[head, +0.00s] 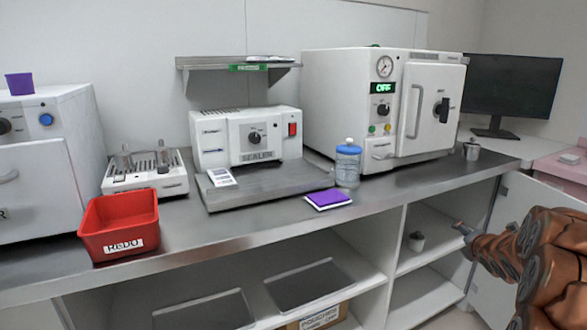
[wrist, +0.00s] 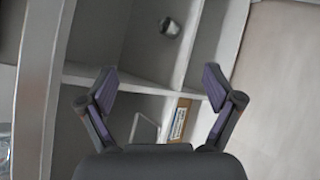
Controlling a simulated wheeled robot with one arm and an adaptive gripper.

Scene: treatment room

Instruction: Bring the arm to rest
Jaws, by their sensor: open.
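My arm shows at the lower right in the head view, a brown, jointed shape reaching left in front of the open cabinet.
The steel counter (head: 250,222) bears a red REDO bin (head: 118,225), a sealer (head: 246,140), a blue-capped bottle (head: 348,165), a purple pad (head: 328,199) and an autoclave (head: 345,100) reading OFF. A cabinet door (head: 520,240) stands open at right.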

